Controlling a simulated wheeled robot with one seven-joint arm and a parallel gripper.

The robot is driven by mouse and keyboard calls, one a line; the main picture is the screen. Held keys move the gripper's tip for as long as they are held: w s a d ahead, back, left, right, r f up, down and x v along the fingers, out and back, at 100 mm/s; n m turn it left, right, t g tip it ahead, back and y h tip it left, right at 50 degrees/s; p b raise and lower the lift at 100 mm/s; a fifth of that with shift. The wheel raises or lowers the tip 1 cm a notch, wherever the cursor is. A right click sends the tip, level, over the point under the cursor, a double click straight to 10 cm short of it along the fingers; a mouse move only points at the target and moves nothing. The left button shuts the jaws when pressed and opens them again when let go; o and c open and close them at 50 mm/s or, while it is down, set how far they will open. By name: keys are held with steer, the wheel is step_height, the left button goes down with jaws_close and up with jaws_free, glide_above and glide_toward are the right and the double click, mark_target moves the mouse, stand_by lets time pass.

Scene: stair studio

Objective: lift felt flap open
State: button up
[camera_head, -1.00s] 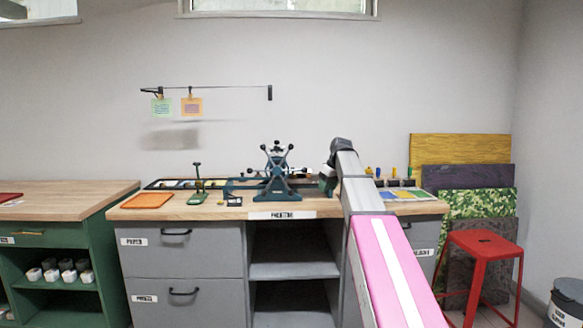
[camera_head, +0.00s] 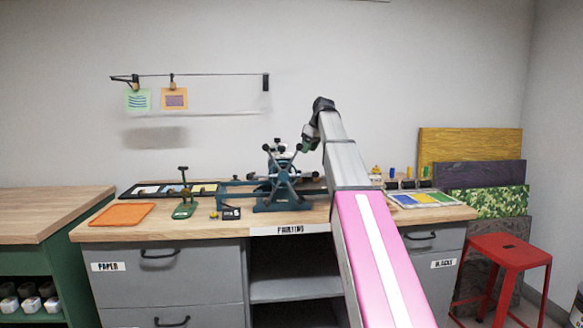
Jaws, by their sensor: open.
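The teal printing press (camera_head: 268,203) with a spoked wheel stands at the middle of the wooden bench, its bed reaching left. I cannot pick out a felt flap on it; the press frame and my arm hide part of the bed. My arm comes up from the bottom right, and my gripper (camera_head: 306,143) hangs above and just right of the press wheel, apart from it. It is open, and I see nothing held in it.
Two prints hang on the wall rail (camera_head: 200,75). A red stool (camera_head: 506,252) stands at right.

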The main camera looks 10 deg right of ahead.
steer(key=x, duration=1.1)
steer(key=shift+w+a+r, duration=0.1)
steer(key=shift+w+r, duration=0.05)
steer(key=shift+w, duration=0.15)
jaws_close()
